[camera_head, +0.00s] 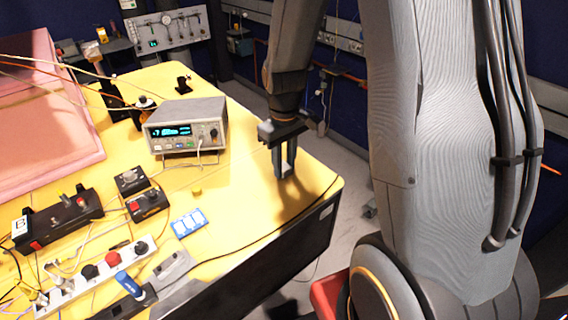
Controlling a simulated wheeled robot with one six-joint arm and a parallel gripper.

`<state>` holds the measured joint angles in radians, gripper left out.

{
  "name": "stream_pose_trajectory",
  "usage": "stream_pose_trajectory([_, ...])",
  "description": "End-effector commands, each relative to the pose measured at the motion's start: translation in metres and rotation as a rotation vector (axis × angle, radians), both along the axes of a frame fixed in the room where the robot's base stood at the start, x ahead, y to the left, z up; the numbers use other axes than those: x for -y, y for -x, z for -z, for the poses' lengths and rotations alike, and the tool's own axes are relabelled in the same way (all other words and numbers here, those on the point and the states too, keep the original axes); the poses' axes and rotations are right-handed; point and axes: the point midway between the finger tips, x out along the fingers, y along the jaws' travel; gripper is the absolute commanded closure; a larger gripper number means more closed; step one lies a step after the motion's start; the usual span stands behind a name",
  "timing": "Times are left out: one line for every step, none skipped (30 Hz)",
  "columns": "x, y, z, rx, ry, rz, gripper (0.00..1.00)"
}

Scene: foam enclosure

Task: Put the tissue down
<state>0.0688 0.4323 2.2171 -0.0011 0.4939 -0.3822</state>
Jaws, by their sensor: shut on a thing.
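My gripper (285,170) points down above the right part of the yellow table (240,178), near its right edge. Its fingers are shut on a small pale thing, the tissue (285,158), which shows only as a narrow strip between them. The fingers hide most of it, so its shape is unclear. The fingertips are close to the tabletop; I cannot tell whether they or the tissue touch it.
A bench instrument (186,128) with a lit display stands left of my gripper. A blue-and-white flat item (189,222) and a small yellow block (196,192) lie nearer. A black cable (262,238) runs along the front edge. The tabletop around my gripper is mostly clear.

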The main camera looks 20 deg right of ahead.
Motion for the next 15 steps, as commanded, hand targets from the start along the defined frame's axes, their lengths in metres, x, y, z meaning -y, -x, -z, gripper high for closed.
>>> stream_pose_trajectory([0.0000,0.0000,0.0011,0.000,0.000,0.000,0.98])
stream_pose_trajectory([0.0000,0.0001,0.0021,-0.001,0.000,0.000,0.98])
stream_pose_trajectory([0.0000,0.0001,0.0033,-0.001,0.000,0.000,0.98])
stream_pose_trajectory([0.0000,0.0001,0.0031,-0.001,0.000,0.000,0.70])
stream_pose_trajectory([0.0000,0.0001,0.0028,-0.001,0.000,0.000,0.65])
stream_pose_trajectory([0.0000,0.0000,0.0027,0.000,0.000,0.000,0.58])
stream_pose_trajectory([0.0000,0.0000,0.0026,0.000,0.000,0.000,0.55])
stream_pose_trajectory([0.0000,0.0000,0.0026,0.000,0.000,0.000,0.55])
stream_pose_trajectory([0.0000,0.0000,0.0026,0.000,0.000,0.000,0.55])
stream_pose_trajectory([0.0000,0.0000,0.0025,0.000,0.000,0.000,0.55])
stream_pose_trajectory([0.0000,0.0000,0.0025,0.000,0.000,0.000,0.55])
stream_pose_trajectory([0.0001,0.0000,0.0025,0.000,0.000,0.000,0.55])
stream_pose_trajectory([0.0001,0.0000,0.0025,0.000,0.000,0.000,0.55])
stream_pose_trajectory([0.0001,0.0000,0.0025,0.000,0.000,0.000,0.55])
stream_pose_trajectory([0.0001,0.0000,0.0021,0.000,0.000,0.000,0.55])
